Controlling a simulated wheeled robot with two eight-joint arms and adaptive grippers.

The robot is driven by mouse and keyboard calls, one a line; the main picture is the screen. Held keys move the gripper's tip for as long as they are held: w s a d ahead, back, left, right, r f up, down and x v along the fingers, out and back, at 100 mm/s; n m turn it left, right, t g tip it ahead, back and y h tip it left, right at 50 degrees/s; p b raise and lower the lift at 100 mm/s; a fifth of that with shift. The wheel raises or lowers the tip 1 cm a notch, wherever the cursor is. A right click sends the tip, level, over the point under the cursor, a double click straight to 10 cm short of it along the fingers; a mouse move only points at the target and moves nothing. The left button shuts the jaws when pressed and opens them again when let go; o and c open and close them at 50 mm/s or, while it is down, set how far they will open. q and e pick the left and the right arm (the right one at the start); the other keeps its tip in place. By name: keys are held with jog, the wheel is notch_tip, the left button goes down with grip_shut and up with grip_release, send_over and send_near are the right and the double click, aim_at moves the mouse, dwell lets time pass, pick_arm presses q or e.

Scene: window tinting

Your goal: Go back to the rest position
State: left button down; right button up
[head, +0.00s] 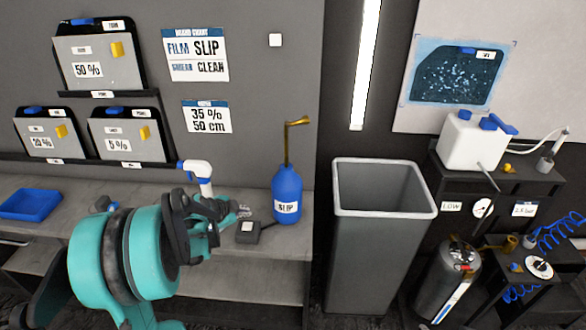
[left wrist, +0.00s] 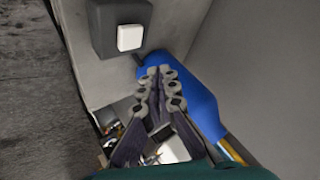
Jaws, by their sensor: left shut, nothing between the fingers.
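My left arm, teal and dark grey, comes in from the lower left in the head view. Its dark gripper (head: 228,211) is over the grey workbench (head: 225,262), left of the blue SLIP bottle (head: 287,193). In the left wrist view the fingers (left wrist: 159,78) are shut together with nothing between them. The blue bottle (left wrist: 201,103) shows behind and right of them there; I cannot tell whether they touch it. A white spray-bottle head (head: 197,170) shows behind the gripper, its lower part hidden by my arm. My right gripper is not in view.
A dark box with a white button (head: 249,229) sits near the bottle. A blue tray (head: 30,203) lies at the bench's left. A tall grey bin (head: 384,202) stands right of the bench, then a metal tank (head: 448,272) and shelf with a white canister (head: 475,146).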

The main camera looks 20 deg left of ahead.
pick_arm(q)
jog(key=s+d+r+n+g, duration=0.1)
jog(key=s+d+r+n, duration=0.2)
jog(key=d, duration=0.6)
jog(key=s+d+r+n, duration=0.2)
jog(key=s+d+n, duration=0.1)
jog(key=s+d, duration=0.4)
jog(key=s+d+r+n+g+y, duration=0.1)
jog(key=s+d+n, duration=0.3)
jog(key=s+d, duration=0.3)
jog(key=s, duration=0.4)
jog(key=shift+s+d+r, duration=0.3)
jog(key=shift+d+r, duration=0.05)
jog(key=shift+d, duration=0.05)
